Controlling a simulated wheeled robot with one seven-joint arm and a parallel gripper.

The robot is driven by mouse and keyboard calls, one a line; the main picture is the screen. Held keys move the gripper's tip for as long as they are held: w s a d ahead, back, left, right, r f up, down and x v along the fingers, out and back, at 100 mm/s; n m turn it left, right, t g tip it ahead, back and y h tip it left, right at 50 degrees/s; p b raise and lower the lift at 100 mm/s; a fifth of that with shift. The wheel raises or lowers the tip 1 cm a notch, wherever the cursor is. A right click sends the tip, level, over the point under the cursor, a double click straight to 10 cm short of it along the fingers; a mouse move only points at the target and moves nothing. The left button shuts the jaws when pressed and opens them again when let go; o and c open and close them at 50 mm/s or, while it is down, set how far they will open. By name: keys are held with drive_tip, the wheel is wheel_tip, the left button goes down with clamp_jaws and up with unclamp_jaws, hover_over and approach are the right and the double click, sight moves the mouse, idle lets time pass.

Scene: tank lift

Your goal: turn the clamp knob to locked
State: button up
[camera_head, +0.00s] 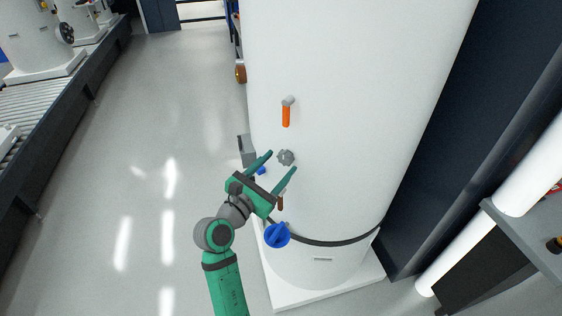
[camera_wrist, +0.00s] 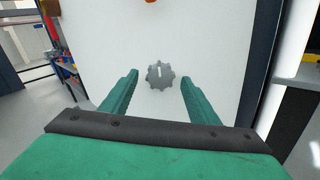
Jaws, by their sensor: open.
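A grey, lobed knob (camera_head: 286,157) sits on the front of a tall white tank (camera_head: 350,120). In the wrist view the knob (camera_wrist: 161,75) carries a pale mark near its top, pointing about straight up. My gripper (camera_head: 283,160) is open, its green fingers reaching toward the tank. In the wrist view the fingers of my gripper (camera_wrist: 160,77) stand to the left and right of the grey knob, with a gap on each side. A blue knob (camera_head: 277,235) is lower, by a dark band (camera_head: 325,243) around the tank. No lock labels are readable.
An orange lever (camera_head: 286,115) hangs above the grey knob. A small brownish-orange part (camera_head: 280,203) shows below it, beside my gripper. A dark roller conveyor (camera_head: 60,120) with tanks runs at the left. The floor (camera_head: 150,160) between is clear. A grey shelf (camera_head: 530,240) stands at right.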

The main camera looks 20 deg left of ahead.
drive_tip(key=shift+x, duration=1.2)
drive_tip(key=c, duration=1)
drive_tip(key=shift+c, duration=0.2)
